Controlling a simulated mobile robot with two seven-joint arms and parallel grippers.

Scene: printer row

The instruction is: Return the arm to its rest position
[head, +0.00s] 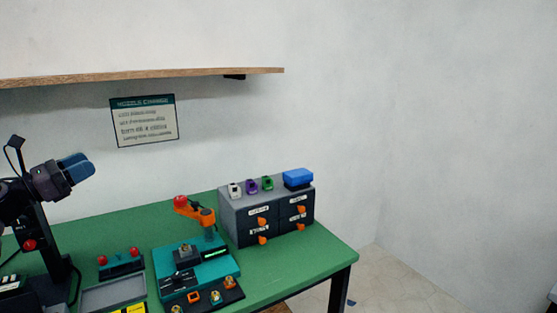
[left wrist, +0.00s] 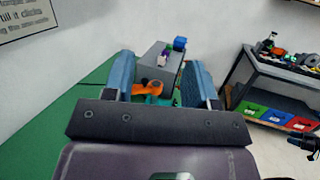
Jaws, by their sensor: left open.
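My left arm comes in from the left in the head view, with its left gripper (head: 80,167) raised above the green bench (head: 320,255) in front of the pale wall. Its two blue fingers overlap in that view. In the left wrist view the left gripper (left wrist: 158,75) shows its fingers spread apart, with nothing held between them. The grey drawer cabinet (left wrist: 160,58) and an orange lever (left wrist: 147,89) appear beyond the gap.
A wooden shelf (head: 150,75) runs along the wall above a sign (head: 144,120). On the bench stand a teal fixture (head: 215,270) with the orange lever, a grey tray (head: 113,293) and the drawer cabinet (head: 276,222). A cart (left wrist: 270,95) with coloured bins stands to the right.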

